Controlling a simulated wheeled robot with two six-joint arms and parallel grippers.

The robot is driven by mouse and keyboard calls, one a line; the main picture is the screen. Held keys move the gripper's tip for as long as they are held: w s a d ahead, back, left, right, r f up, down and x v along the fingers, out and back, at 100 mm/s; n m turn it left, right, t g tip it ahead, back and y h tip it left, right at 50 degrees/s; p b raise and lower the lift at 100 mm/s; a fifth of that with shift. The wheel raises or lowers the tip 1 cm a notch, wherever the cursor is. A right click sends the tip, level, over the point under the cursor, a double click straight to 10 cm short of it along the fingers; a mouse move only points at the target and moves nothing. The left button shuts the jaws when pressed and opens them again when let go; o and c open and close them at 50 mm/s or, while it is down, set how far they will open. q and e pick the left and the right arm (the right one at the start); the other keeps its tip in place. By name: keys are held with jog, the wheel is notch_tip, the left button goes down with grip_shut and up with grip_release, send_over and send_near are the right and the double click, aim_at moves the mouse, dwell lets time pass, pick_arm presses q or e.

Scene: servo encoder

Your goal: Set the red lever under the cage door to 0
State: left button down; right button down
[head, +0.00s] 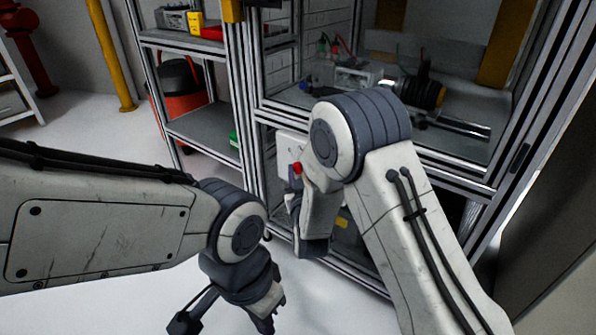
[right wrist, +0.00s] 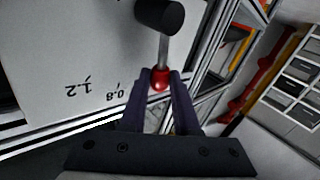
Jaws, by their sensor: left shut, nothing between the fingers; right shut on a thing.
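The red lever (head: 297,168) shows in the head view as a red knob against a white panel (head: 288,143) on the metal frame. In the right wrist view, its red ball end (right wrist: 160,80) sits on a metal rod that runs to a black round hub (right wrist: 160,15). My right gripper (right wrist: 160,84) is shut on the red ball, one finger on each side. The panel carries the marks 1.2 and 0.8, upside down in this view; the 0.8 is beside the fingers. The 0 mark is not visible. My left gripper (head: 266,312) is shut and empty, low over the floor.
The cage bench (head: 460,150) above holds a motor-like device (head: 425,94) and wiring. Frame posts stand close around the lever. The floor at left is clear.

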jog(key=shift+r+p, duration=0.1)
jog(key=shift+p, duration=0.2)
jog(key=n+g+p, duration=0.1)
jog(key=p, duration=0.2)
jog(key=w+a+n+g+p, duration=0.1)
jog(key=p, duration=0.2)
jog(key=a+f+n+g+h+p, duration=0.1)
jog(key=p, duration=0.2)
jog(key=shift+w+a+f, duration=0.1)
jog(key=shift+w+a, duration=0.05)
jog(key=shift+w, duration=0.15)
jog(key=c, duration=1)
grip_release()
jog(key=shift+o, duration=0.2)
jog(key=shift+s, duration=0.1)
